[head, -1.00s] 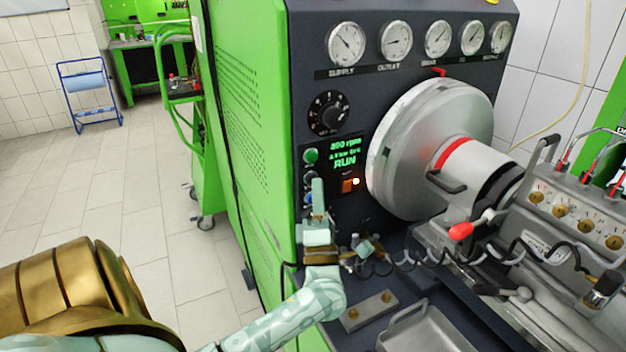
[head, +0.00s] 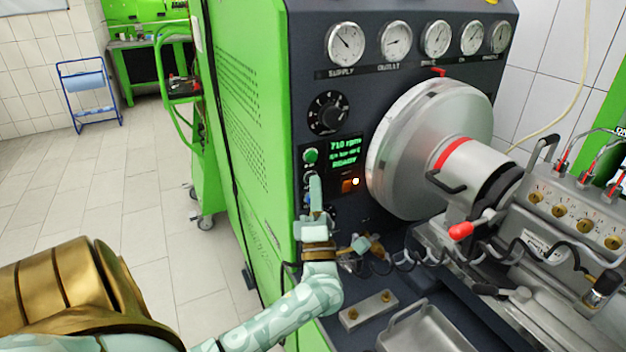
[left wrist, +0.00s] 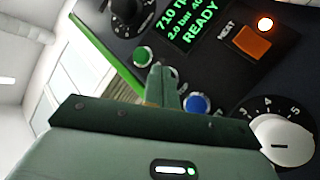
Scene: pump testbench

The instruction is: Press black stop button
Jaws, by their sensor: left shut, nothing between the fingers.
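My left gripper (head: 316,184) is shut and empty, its fingertips at the button column on the dark front panel (head: 375,85). In the left wrist view the shut fingers (left wrist: 160,76) lie between the green button (left wrist: 143,56) and the blue button (left wrist: 198,103). The black stop button sits in that stretch and is hidden behind the fingers, so I cannot see whether it is pressed in. In the head view the green button (head: 310,155) shows just above the fingertips. The display (head: 345,153) reads 710 rpm and READY. My right gripper is not in view.
An orange switch (head: 349,186) with a lit lamp sits right of the buttons, and a black dial (head: 328,113) above. The large silver disc (head: 425,150) stands close on the right. A metal block (head: 368,310) and a tray (head: 420,328) lie below.

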